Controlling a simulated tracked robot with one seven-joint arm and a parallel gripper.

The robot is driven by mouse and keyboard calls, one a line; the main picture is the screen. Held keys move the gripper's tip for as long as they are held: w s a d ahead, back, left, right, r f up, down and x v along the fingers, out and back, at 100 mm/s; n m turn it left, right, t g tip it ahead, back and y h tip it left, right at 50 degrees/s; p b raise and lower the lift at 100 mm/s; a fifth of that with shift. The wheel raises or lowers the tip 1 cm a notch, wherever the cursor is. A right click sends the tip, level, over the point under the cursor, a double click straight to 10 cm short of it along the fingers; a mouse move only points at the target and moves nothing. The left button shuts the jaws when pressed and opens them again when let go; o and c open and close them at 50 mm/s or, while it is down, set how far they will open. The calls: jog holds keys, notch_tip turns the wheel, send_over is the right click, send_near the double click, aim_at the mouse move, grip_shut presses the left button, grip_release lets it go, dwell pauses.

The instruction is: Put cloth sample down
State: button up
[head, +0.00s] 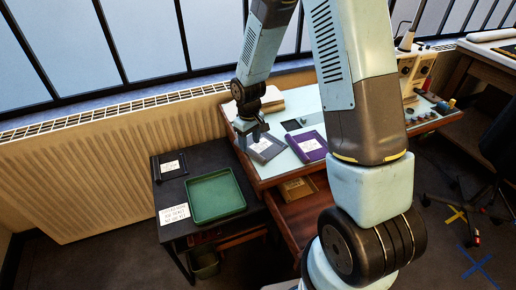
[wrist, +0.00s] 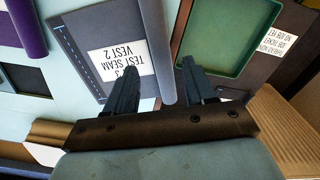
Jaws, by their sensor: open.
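A grey cloth sample (head: 268,150) with a white label lies on the pale table top (head: 300,105), close to its left edge. In the wrist view the grey sample (wrist: 80,38) has a label reading "TEST SEAM VEST 2" and a thick rolled edge. My gripper (head: 250,135) is at that sample's left side in the head view. In the wrist view my gripper (wrist: 158,70) is open, with one finger on each side of the rolled edge. I cannot tell whether the fingers touch it. A purple sample (head: 310,146) lies to the right of the grey one.
A green tray (head: 216,218) sits on a lower dark side table (head: 163,190) to the left. A black labelled sample (head: 168,166) lies behind it, and a white printed card (head: 174,214) lies to its left.

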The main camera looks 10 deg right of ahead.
jog(key=shift+f, duration=1.45)
jog(key=shift+c, duration=0.4)
grip_shut()
